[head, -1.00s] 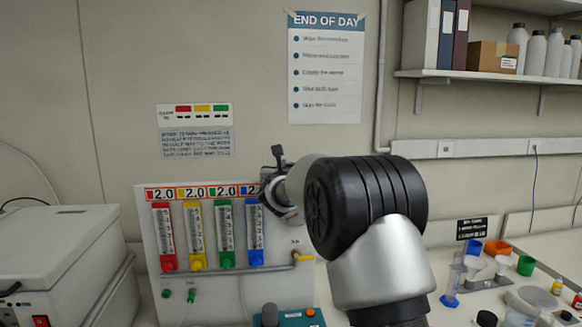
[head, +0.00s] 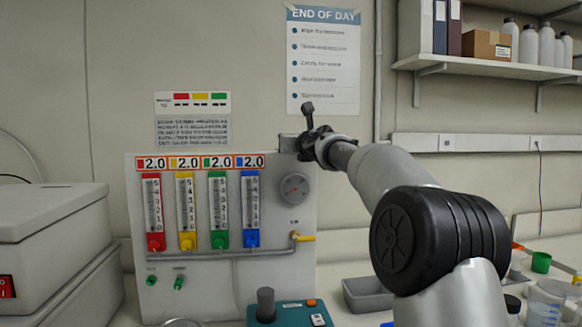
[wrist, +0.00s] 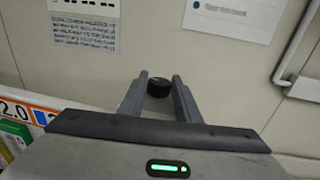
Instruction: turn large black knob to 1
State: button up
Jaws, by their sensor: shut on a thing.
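My gripper (head: 288,143) is at the upper right edge of the flow-meter panel (head: 222,300) in the head view. The wrist view shows its two fingers (wrist: 159,92) closed on a short black round knob (wrist: 158,88). The bare wall shows behind the knob in that view. I cannot tell whether the knob is fixed to anything, and no number or mark on it can be read. A dark upright cylinder (head: 265,302) stands on a teal box in front of the panel.
The panel carries several coloured flow tubes, a round gauge (head: 294,188) and a yellow valve handle (head: 304,238). The teal box (head: 300,314) stands below it. A grey bin (head: 366,296) is to the right. A shelf (head: 470,66) with bottles is at upper right.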

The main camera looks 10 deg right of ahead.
jog(key=shift+w+d+f+n+y+b, duration=0.1)
jog(key=shift+d+n+y+b, duration=0.15)
jog(key=shift+n+y+b, duration=0.7)
jog(key=shift+n+g+y+p, duration=0.6)
jog(key=shift+y+p, duration=0.1)
jog(key=shift+y, duration=0.65)
jog(key=shift+d, duration=0.1)
jog(key=o, duration=1)
jog(key=shift+o, duration=0.2)
